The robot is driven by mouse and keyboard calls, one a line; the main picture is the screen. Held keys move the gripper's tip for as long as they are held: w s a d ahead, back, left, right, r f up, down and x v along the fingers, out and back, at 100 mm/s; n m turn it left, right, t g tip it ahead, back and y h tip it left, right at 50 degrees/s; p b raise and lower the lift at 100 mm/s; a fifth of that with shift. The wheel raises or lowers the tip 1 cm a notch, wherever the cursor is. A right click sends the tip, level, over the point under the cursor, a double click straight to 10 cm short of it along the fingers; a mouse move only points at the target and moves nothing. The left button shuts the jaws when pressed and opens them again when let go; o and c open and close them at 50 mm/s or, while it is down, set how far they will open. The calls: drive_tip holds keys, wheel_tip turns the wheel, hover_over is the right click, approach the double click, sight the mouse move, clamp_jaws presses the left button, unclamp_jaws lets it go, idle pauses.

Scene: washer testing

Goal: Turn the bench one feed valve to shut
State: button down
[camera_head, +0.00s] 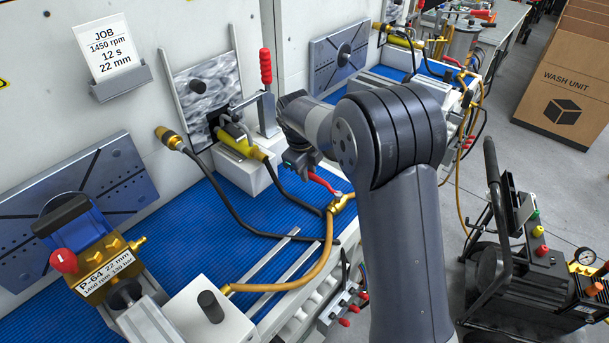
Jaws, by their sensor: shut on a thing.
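A brass valve (342,203) with a red lever (325,184) sits at the front edge of the near bench's blue mat, joined to a tan hose (326,248). The lever slants from upper left down to the valve body at lower right. My gripper (305,171) is at the lever's upper-left end and is shut on it. My wrist and arm partly hide the gripper, so the fingertips and their contact with the lever show poorly. No bench number is readable here, and the valve's flow position cannot be told.
A clamp with a red grip (265,66) and a yellow cylinder (240,143) stand behind my gripper. Black hoses cross the blue mat (200,225). A brass block labelled P-64 (105,268) is at left. A wheeled pump cart (530,260) stands on the floor at right.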

drive_tip(key=shift+w+d+m, duration=0.15)
drive_tip(key=shift+w+m, duration=0.15)
drive_tip(key=shift+m, duration=0.1)
drive_tip(key=c, duration=1.3)
unclamp_jaws()
drive_tip(key=shift+r, duration=0.15)
drive_tip(key=r, duration=0.3)
drive_tip(key=s+r, duration=0.1)
drive_tip(key=r, duration=0.3)
drive_tip(key=a+r, duration=0.1)
drive_tip(key=r, duration=0.2)
drive_tip(key=shift+s+a+r+b, duration=0.1)
drive_tip(key=shift+s+r+b, duration=0.1)
drive_tip(key=shift+s+b, duration=0.15)
